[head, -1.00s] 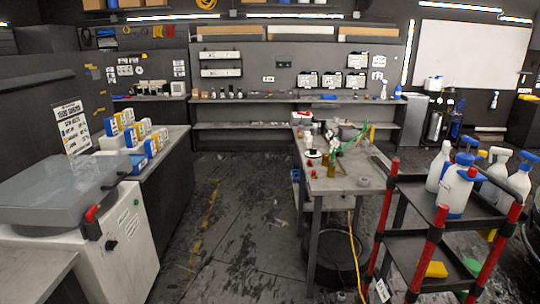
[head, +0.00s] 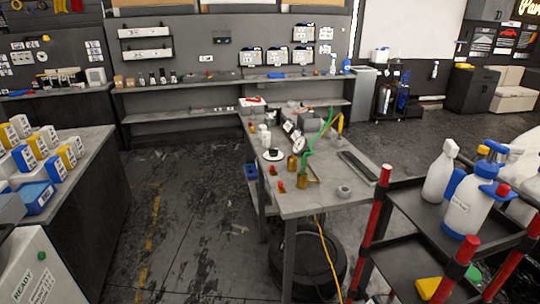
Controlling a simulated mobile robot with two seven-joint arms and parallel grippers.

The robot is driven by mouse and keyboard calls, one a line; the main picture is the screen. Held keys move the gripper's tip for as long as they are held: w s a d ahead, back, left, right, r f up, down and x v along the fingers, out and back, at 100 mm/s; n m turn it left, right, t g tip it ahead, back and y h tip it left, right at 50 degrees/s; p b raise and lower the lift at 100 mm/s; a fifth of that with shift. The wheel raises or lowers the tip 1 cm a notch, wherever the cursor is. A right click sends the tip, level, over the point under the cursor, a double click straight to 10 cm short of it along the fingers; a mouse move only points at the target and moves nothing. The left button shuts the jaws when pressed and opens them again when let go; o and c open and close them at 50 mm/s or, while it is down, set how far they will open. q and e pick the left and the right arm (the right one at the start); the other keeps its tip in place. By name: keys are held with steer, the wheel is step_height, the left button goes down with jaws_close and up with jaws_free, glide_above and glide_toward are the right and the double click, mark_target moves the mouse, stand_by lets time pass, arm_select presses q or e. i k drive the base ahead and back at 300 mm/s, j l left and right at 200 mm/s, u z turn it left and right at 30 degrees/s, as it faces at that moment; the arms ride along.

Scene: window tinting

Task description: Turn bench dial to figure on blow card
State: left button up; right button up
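A grey workbench (head: 320,199) stands right of the middle in the head view, crowded with small items. A round black-and-white piece (head: 273,155) lies near its left edge; I cannot tell if it is the dial. Small dark panels with light faces (head: 291,128) stand farther back on the bench. Several white cards hang on the back wall, one of them here (head: 277,57); their print is too small to read, so I cannot tell which is the blow card. Neither of my grippers is in view.
A counter with boxes (head: 93,140) is at the left. The floor (head: 185,215) between is open.

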mark_target(273, 153)
steer(key=i+j+z, duration=0.35)
steer(key=j, duration=0.4)
steer(key=i+j+z, duration=0.2)
steer(key=j, duration=0.25)
steer(key=i+j+u, duration=0.1)
steer(key=i, duration=0.2)
